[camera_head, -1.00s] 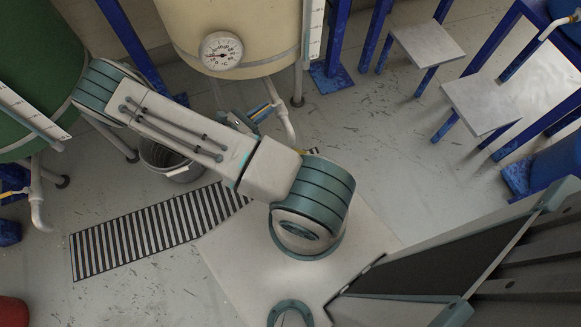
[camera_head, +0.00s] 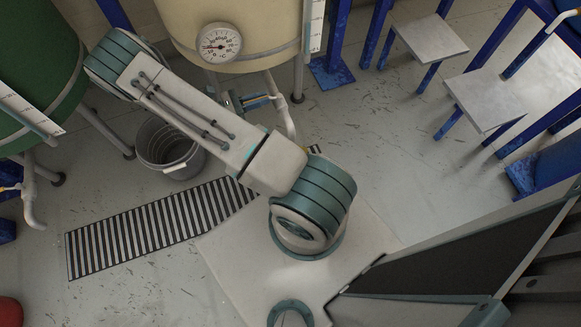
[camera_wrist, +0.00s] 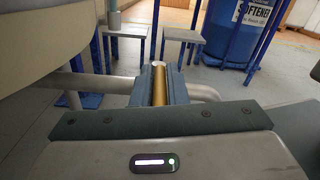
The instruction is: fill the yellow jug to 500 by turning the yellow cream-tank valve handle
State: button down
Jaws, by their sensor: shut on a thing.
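The cream tank (camera_head: 260,22) stands at the top of the head view, with a round dial (camera_head: 219,43) on its side and a pale outlet pipe (camera_head: 284,117) below it. My gripper (camera_head: 250,101) is under the tank, partly hidden by my arm. In the wrist view my gripper (camera_wrist: 161,84) is shut on a yellow-gold bar, the valve handle (camera_wrist: 159,88), which lies lengthwise between the fingers. The valve body is hidden. I do not see the yellow jug in either view.
A grey bucket (camera_head: 167,146) stands left of my arm, near a striped floor grating (camera_head: 160,228). A green tank (camera_head: 40,70) is at the left. Small stools (camera_head: 430,38) and blue frames stand at the right. A blue softener barrel (camera_wrist: 255,35) shows in the wrist view.

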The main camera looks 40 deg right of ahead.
jog(key=c, duration=1.4)
grip_release()
jog(key=shift+w, duration=0.1)
jog(key=shift+c, duration=0.2)
jog(key=b+v, duration=0.2)
jog(key=v, duration=1.1)
jog(key=shift+a, duration=0.4)
jog(key=p+v, duration=0.1)
jog(key=v, duration=1.3)
jog(key=shift+r+p, duration=0.1)
jog(key=shift+p, duration=0.2)
